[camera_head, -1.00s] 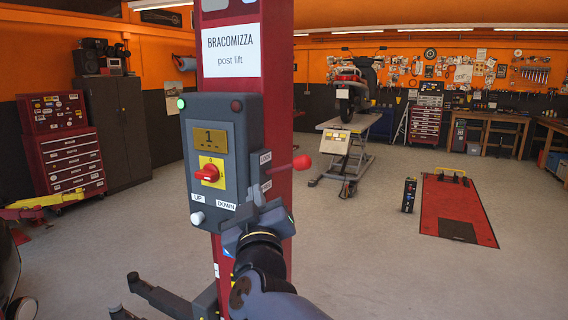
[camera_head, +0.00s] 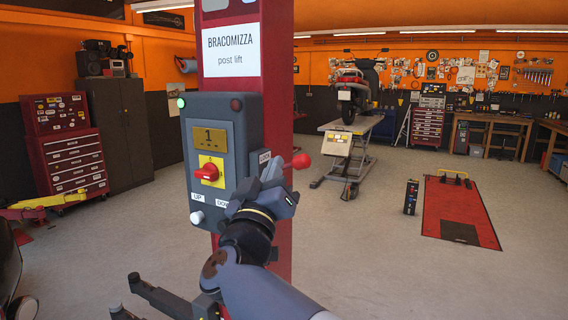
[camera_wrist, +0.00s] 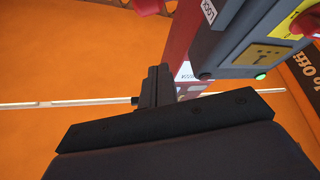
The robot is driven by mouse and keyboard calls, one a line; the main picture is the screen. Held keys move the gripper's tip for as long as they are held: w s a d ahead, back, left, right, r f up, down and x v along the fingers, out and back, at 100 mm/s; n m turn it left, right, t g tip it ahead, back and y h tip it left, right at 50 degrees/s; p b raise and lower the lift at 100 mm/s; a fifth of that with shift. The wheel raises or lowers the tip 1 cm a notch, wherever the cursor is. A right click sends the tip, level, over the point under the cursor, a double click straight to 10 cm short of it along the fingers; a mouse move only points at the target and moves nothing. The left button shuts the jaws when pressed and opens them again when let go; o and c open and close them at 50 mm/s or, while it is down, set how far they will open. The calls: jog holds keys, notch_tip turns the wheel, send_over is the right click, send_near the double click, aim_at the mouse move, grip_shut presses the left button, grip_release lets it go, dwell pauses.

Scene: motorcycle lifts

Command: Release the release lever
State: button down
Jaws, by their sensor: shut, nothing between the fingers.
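The release lever, a rod with a red knob (camera_head: 301,161), sticks out from the right side of the control box (camera_head: 213,125) on the red lift post (camera_head: 278,80). A red knob (camera_wrist: 149,6) also shows at the top edge of the wrist view. My gripper (camera_head: 274,174) is shut and empty, just left of the knob and in front of the lever's rod. I cannot tell whether it touches the lever. In the wrist view the fingers (camera_wrist: 158,88) are closed together, below the knob.
A motorcycle on a lift table (camera_head: 345,135) stands behind.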

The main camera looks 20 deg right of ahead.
aim_at(302, 168)
jog(key=w+d+p, duration=0.3)
jog(key=w+d, duration=0.2)
jog(key=d, duration=0.1)
jog(key=shift+w+d+r, duration=0.15)
jog(key=shift+w+d, duration=0.05)
jog(key=shift+d, duration=0.2)
dwell(0.3)
jog(key=shift+s+f+m+h+b, duration=0.1)
jog(key=shift+f+m+h+b, duration=0.35)
jog(key=shift+b, duration=0.25)
jog(key=shift+d+m+b, duration=0.1)
jog(key=shift+m+b, duration=0.25)
jog(key=f+m+b, duration=0.1)
jog(key=f+m+g+h+b, duration=0.1)
jog(key=b, duration=0.1)
jog(key=f+m+g+h+b, duration=0.1)
jog(key=m+b, duration=0.1)
jog(key=shift+s+d, duration=0.25)
jog(key=shift+s, duration=0.1)
jog(key=shift+f+m+g+h+b, duration=0.6)
jog(key=shift+m+g+b, duration=0.4)
jog(key=shift+m, duration=0.6)
jog(key=shift+f+m+g+h+b, duration=0.5)
jog(key=shift+f+m+g+b, duration=0.25)
jog(key=shift+m+b, duration=0.65)
jog(key=shift+f+m+g+h+b, duration=0.6)
jog(key=shift+m+g+b, duration=0.3)
jog(key=shift+m, duration=0.9)
